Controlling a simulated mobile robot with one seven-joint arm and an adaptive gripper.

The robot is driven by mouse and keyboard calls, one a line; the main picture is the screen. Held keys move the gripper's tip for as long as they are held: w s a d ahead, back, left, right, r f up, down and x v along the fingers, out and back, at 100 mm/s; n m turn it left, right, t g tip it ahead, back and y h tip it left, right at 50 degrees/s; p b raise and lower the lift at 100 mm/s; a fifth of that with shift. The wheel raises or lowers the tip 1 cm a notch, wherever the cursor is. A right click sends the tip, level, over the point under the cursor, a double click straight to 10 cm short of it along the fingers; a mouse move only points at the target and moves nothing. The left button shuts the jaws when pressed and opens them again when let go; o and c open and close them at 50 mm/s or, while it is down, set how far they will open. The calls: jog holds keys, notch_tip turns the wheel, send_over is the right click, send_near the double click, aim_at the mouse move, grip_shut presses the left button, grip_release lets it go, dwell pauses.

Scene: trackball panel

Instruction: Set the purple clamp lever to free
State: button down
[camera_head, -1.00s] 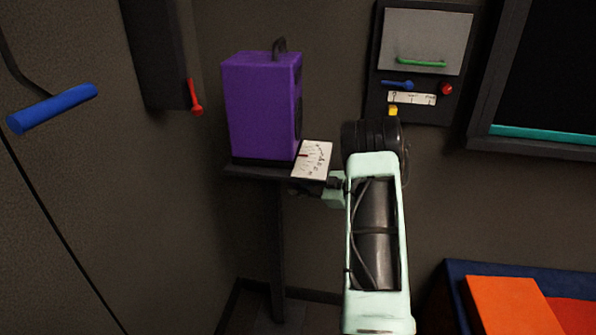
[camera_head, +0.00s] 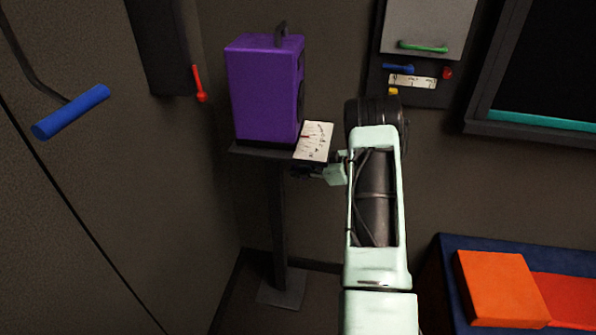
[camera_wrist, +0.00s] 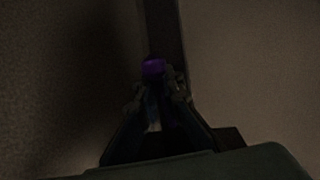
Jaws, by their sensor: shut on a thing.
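The purple clamp lever (camera_wrist: 153,68) shows in the wrist view as a small purple end at my fingertips, in front of a dark post. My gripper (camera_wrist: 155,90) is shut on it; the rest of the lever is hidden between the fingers. In the head view my gripper (camera_head: 306,172) is partly hidden, just below a white marked card (camera_head: 315,142) with a small red mark. The card's lettering is too small to read, and the lever does not show in that view.
A purple box (camera_head: 264,90) with a dark handle stands on a dark pedestal (camera_head: 279,215) left of my arm. A wall panel (camera_head: 428,22) with green, blue, red and yellow controls is behind my wrist. An orange block (camera_head: 497,288) lies at lower right.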

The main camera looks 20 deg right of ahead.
jog(key=shift+s+d+f, duration=0.3)
jog(key=shift+f, duration=0.1)
jog(key=c, duration=2)
grip_release()
jog(key=shift+c, duration=0.2)
jog(key=shift+w+a+r, duration=0.1)
jog(key=shift+r, duration=0.1)
jog(key=v, duration=1.2)
